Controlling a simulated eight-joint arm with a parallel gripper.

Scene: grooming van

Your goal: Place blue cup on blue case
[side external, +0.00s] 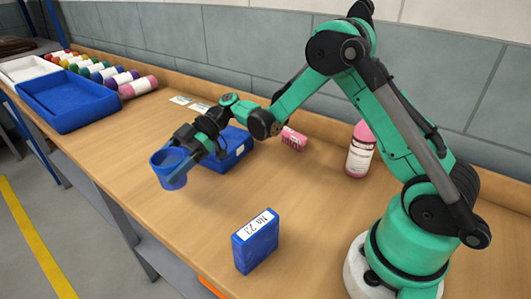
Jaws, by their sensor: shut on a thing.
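A blue cup (170,177) is held in the air near the front edge of the bench, its open top facing up and slightly tilted. My gripper (189,146) is shut on the cup at its right side. A low blue case (240,152) with a white label lies on the bench just behind and right of my gripper, partly hidden by it. Which of the two is the task's case I cannot tell.
A blue tray (68,104), a white tray (30,70) and several coloured bottles (138,87) fill the left end. The bench between the two blue cases is clear.

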